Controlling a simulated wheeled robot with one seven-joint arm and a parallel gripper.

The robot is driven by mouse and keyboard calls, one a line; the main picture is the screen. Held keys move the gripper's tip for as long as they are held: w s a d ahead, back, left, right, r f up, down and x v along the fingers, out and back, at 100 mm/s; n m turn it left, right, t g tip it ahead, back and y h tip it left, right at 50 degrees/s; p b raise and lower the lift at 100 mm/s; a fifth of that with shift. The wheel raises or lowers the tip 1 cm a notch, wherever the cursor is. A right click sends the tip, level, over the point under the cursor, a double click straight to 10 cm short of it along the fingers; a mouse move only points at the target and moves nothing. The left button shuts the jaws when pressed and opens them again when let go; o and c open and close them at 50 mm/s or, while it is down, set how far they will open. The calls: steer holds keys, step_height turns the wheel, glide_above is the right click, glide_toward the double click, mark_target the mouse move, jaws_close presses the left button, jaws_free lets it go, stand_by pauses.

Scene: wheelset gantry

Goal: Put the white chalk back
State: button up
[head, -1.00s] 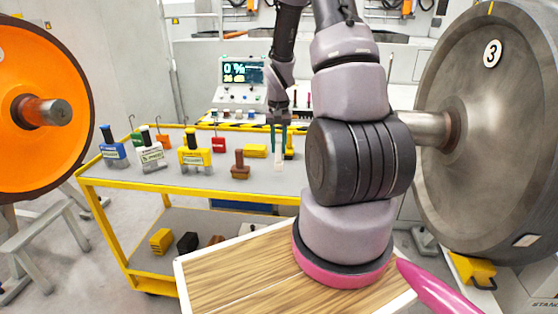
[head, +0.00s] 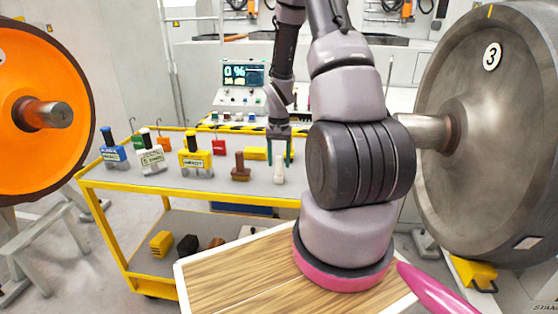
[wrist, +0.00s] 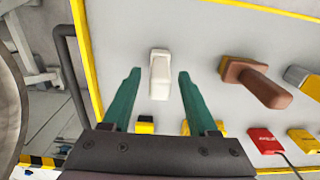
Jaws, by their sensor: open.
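The white chalk (head: 280,174) is a small pale block on the grey top of the yellow-framed cart (head: 190,184), near its front edge. It also shows in the wrist view (wrist: 160,76). My gripper (head: 279,156) is over the cart top, its green fingers spread. In the wrist view the fingertips (wrist: 160,84) lie to the left and right of the chalk, with a gap on each side. My gripper is open and holds nothing. Whether the chalk's base sits fully flat is hard to tell.
A brown stamp-like block (head: 240,168) stands left of the chalk. A yellow block (head: 255,153), a red tag (head: 219,147) and several labelled holders (head: 195,155) are on the cart. A large steel wheel (head: 490,130) stands at right, an orange wheel (head: 45,80) at left.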

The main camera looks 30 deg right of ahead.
steer(key=s+a+r+n+t, duration=0.1)
steer(key=s+a+r+t, duration=0.15)
steer(key=r, duration=1.15)
steer(key=s+a+r+t, duration=0.1)
steer(key=s+a+r, duration=0.3)
steer(key=r, duration=1.1)
steer(key=s+a+r+t+y, duration=0.1)
steer(key=s+a+r+t, duration=0.1)
steer(key=s, duration=0.4)
steer(key=s+a+r+n+t+y, duration=0.1)
steer(key=s+a+r, duration=0.4)
steer(key=s+r, duration=0.2)
steer(key=shift+r+n+t, duration=0.15)
steer(key=shift+n+t, duration=0.15)
steer(key=shift+t, duration=0.05)
steer(key=shift+d, duration=0.1)
